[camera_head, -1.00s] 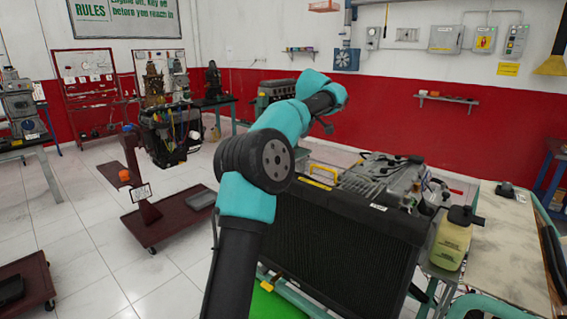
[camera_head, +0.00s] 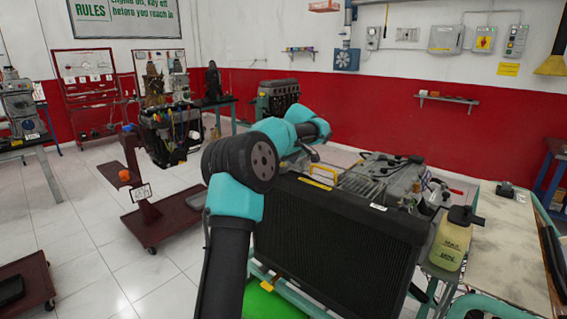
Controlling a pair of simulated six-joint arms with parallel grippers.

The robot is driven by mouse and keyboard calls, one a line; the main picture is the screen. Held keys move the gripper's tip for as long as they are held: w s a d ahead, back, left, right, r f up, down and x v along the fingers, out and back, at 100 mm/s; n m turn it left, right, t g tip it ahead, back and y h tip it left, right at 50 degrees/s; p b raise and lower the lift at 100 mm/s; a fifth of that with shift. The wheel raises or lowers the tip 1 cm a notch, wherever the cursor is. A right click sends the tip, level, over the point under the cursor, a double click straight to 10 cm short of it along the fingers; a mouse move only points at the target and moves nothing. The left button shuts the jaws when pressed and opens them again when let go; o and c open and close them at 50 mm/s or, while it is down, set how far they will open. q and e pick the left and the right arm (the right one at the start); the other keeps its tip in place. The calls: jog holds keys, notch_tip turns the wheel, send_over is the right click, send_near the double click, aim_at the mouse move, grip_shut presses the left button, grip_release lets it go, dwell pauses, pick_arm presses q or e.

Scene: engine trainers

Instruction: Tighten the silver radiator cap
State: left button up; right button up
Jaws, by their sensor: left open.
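The black radiator (camera_head: 340,240) stands upright at the front of the engine trainer, with a yellow handle-like part (camera_head: 322,172) near its top edge. I cannot make out the silver radiator cap; my left arm covers the top left of the radiator. My left gripper (camera_head: 314,155) is open, small in view and partly hidden by its own wrist, just above and behind the radiator's top left part. I cannot tell whether it touches anything. My right gripper is not in view.
The engine (camera_head: 385,180) sits behind the radiator. A yellowish coolant bottle (camera_head: 451,243) stands at its right, beside a worn table (camera_head: 505,245). A dark red wheeled stand (camera_head: 160,222) is at the left. Tiled floor is clear between them.

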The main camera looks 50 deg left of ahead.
pick_arm(q)
jog(key=c, duration=0.9)
